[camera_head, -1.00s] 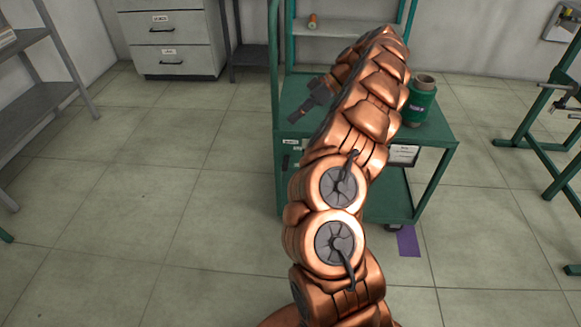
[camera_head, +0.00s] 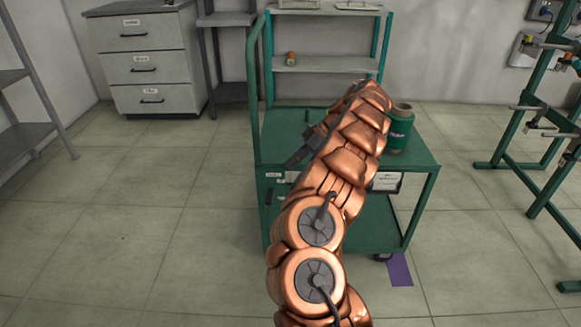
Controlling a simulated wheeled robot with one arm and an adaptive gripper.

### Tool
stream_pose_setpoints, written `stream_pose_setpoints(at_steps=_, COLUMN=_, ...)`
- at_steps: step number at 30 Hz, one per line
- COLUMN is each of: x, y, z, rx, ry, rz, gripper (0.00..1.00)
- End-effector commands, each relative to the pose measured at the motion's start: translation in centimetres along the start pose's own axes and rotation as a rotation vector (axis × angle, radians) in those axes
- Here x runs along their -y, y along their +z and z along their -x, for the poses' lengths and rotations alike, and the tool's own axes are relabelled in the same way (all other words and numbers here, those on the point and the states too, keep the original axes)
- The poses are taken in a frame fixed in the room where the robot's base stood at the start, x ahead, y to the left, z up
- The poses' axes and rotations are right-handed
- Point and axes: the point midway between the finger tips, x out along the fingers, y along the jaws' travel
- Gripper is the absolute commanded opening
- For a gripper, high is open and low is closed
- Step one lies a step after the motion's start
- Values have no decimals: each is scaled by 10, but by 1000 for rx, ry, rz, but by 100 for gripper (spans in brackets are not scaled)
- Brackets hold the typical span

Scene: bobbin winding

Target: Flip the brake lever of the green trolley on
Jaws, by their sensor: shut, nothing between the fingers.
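The green trolley (camera_head: 408,157) stands in the middle of the view, with a push handle (camera_head: 254,90) at its left. A small dark upright part (camera_head: 268,197) on the trolley's front left, below a white label, looks like the brake lever. It is too small to tell its position. My copper arm reaches up across the trolley and hides part of its top and front. My gripper (camera_head: 292,162) points down to the left above the trolley's front left edge. It is shut and empty, above and slightly right of the dark part, apart from it.
A green spool (camera_head: 400,132) stands on the trolley's right side. A purple floor mark (camera_head: 400,270) lies by its right wheel. A green shelf rack (camera_head: 325,65) stands behind, grey drawers (camera_head: 150,75) back left, a green frame (camera_head: 545,130) at right. The floor at left is clear.

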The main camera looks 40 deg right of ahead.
Motion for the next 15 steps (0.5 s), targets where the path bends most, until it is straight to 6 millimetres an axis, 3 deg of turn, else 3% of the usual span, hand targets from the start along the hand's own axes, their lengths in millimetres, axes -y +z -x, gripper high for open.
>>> stream_pose_setpoints(at_steps=15, x=2, y=1, z=-75, rx=-1, ry=-7, rz=0, gripper=0)
